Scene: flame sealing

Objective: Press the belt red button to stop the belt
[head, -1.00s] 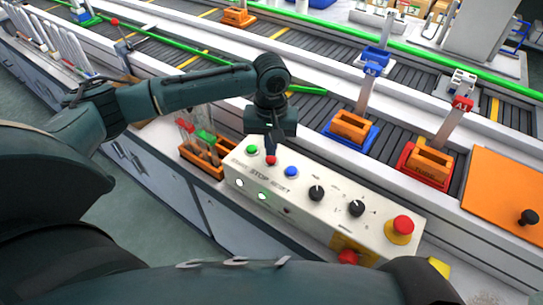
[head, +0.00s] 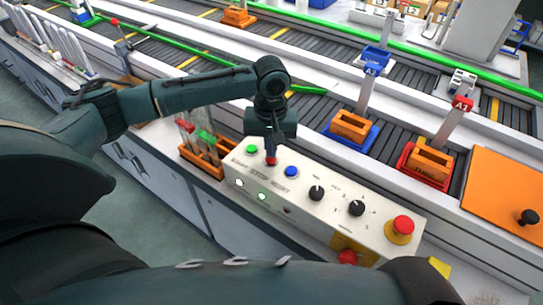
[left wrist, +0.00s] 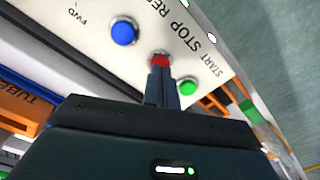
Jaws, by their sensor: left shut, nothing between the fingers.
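The white control panel (head: 330,231) has a row of buttons along its upper face. The small red button (head: 271,161), by the STOP label, sits between a green button (head: 252,149) and a blue button (head: 292,171). My left gripper (head: 271,153) is shut and empty, pointing down with its fingertips at the red button. In the left wrist view the fingertips (left wrist: 161,76) overlap the lower edge of the red button (left wrist: 160,60); I cannot tell whether it is pressed in. My right gripper is not in view.
Black knobs (head: 316,193) and a large red mushroom button on a yellow base (head: 401,229) are farther right on the panel. An orange rack (head: 199,158) stands left of it. The conveyor (head: 310,115) behind carries orange blocks in coloured trays.

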